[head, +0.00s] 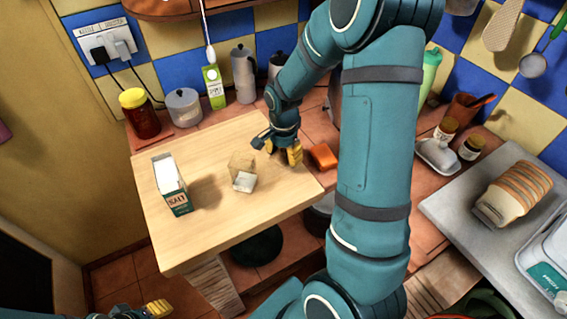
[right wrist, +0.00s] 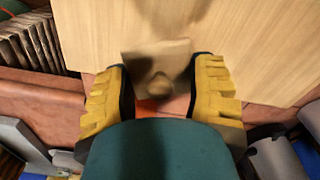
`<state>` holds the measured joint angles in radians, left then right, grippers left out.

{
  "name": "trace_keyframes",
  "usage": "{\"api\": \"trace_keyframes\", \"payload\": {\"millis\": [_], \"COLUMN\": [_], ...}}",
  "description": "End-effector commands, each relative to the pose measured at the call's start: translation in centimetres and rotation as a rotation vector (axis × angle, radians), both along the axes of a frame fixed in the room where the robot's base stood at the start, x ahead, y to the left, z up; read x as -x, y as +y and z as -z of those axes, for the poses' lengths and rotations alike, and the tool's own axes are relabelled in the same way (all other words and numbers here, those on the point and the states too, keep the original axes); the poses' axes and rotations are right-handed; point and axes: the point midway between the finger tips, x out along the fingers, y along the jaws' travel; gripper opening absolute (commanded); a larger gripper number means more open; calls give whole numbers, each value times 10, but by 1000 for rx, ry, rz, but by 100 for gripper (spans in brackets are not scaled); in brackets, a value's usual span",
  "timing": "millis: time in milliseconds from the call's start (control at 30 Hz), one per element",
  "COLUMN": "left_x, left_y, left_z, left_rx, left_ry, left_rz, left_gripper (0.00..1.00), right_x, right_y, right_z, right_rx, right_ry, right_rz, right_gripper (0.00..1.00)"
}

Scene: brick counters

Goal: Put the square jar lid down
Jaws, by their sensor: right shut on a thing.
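The square jar lid (right wrist: 157,60), a tan square plate with a round knob, shows between my right gripper's yellow fingers in the right wrist view (right wrist: 160,80). My right gripper is shut on it, over or near the edge of the light wooden board. In the head view my right gripper (head: 291,154) is at the board's back right, and I cannot make out the lid there. A clear square jar (head: 241,171) with white contents stands on the wooden board (head: 235,220), left of that gripper. My left gripper (head: 157,309) is at the bottom edge, partly cut off.
A salt carton (head: 171,185) stands on the board's left. An orange block (head: 323,156) lies right of my right gripper. A red jar with yellow lid (head: 140,115) and a pot (head: 184,107) stand behind. The board's front is clear.

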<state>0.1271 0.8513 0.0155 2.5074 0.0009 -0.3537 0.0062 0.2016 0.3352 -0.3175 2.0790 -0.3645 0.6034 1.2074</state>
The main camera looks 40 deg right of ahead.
Motion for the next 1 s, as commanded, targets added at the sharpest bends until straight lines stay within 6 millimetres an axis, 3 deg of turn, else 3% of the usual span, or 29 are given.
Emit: {"api": "trace_keyframes", "payload": {"millis": [267,667,700,733,1000], "left_x": [2,3,3,3,3], "left_y": [0,0,0,0,0], "left_z": [8,11,10,10,9], "left_rx": [1,2,2,2,2], "left_ry": [5,7,7,7,7], "left_rz": [4,5,5,5,5], "left_gripper": [47,47,47,47,47], "right_x": [1,0,0,0,0], "right_y": [0,0,0,0,0], "right_z": [35,39,38,38,38], "right_rx": [-1,0,0,0,0], "right_ry": [3,0,0,0,0], "right_rz": [-1,-1,-1,-1,-1], "right_gripper": [32,32,75,84,84]}}
